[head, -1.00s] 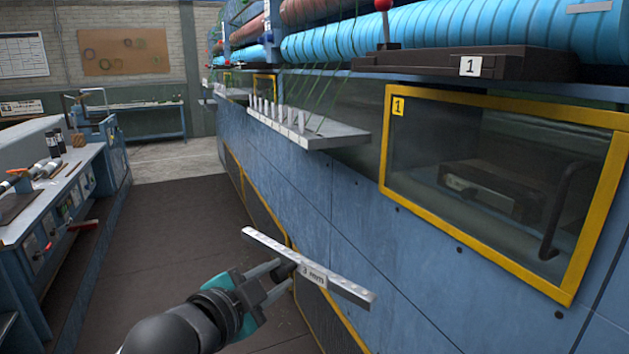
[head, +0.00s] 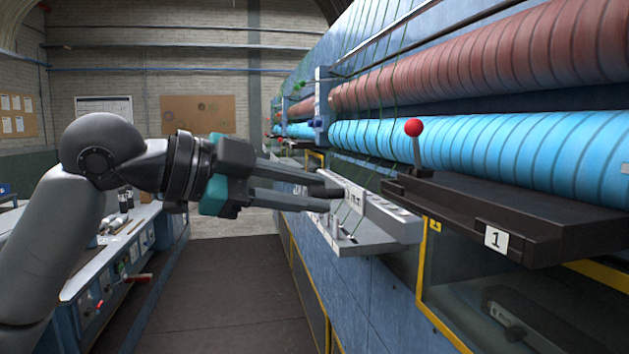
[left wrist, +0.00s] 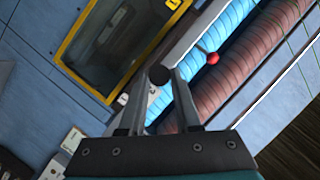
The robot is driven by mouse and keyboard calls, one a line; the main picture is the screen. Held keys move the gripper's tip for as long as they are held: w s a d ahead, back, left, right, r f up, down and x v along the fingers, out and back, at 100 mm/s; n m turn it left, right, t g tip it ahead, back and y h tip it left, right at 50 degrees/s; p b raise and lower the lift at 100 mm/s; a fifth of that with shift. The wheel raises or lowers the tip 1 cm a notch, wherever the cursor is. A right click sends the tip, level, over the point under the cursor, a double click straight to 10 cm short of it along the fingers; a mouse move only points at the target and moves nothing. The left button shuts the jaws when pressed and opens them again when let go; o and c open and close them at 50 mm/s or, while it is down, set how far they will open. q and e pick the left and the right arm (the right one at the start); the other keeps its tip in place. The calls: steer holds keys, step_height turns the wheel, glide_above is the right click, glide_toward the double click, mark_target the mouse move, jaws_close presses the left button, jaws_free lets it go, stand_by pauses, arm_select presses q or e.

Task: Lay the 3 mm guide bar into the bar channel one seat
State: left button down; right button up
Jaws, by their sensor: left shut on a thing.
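The 3 mm guide bar (head: 381,206) is a light grey strip with a "3 mm" label. My left gripper (head: 333,192) is shut on its dark grip and holds it up beside the machine, in front of the pin shelf in the head view. A dark block labelled 1 (head: 465,205), which looks like bar channel one, lies to the right of the bar, apart from it. Its seat cannot be made out from here. In the left wrist view a round dark piece (left wrist: 158,75) shows at the fingertips; the bar's strip is not clear there. My right gripper is not in view.
A red-knobbed lever (head: 414,128) stands on the block's left end. A blue roller (head: 500,145) and a brown roller (head: 500,65) run behind. The pin shelf (head: 375,242) juts out below the bar. A bench (head: 110,260) stands left; the aisle floor between is clear.

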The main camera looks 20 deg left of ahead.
mark_target(357, 186)
arm_select(q)
steer(key=shift+r, duration=0.1)
steer(key=shift+w+d+r+p, duration=0.1)
steer(key=shift+w+d+p, duration=0.15)
steer(key=shift+p, duration=0.4)
steer(key=w+d+p, duration=0.2)
steer(key=d+p, duration=0.1)
steer(key=w+d+p, duration=0.1)
steer(key=d, duration=0.1)
steer(key=shift+p, duration=0.35)
steer(key=shift+w+d+p, duration=0.65)
steer(key=shift+w+d, duration=0.1)
steer(key=shift+d, duration=0.2)
steer(key=shift+p, duration=0.3)
steer(key=shift+d, duration=0.1)
steer(key=shift+w+d+p, duration=0.2)
steer(key=shift+w+d, duration=0.45)
steer(key=shift+d, duration=0.3)
steer(key=shift+w+d+p, duration=0.15)
steer(key=shift+w+d, duration=0.5)
steer(key=shift+d, duration=0.25)
